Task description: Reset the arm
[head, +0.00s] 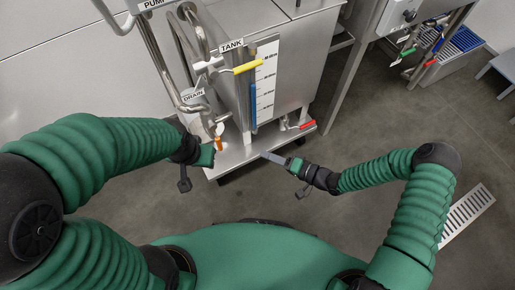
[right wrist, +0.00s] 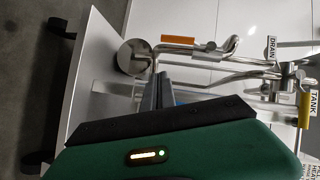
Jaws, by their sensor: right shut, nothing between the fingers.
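My right gripper (head: 266,156) is shut and empty. Its grey fingers point left, at the front edge of the metal cart base (head: 235,160). In the right wrist view the closed fingers (right wrist: 158,88) stick up past my green wrist housing, in front of pipework. My left gripper (head: 214,146) is at the left front of the cart, near an orange handle (head: 218,143). Its fingers are too small and hidden to tell whether they are open. The steel tank (head: 300,60), labelled TANK, stands on the cart.
A floor grate (head: 467,215) lies at the right. The floor ahead of the cart is clear.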

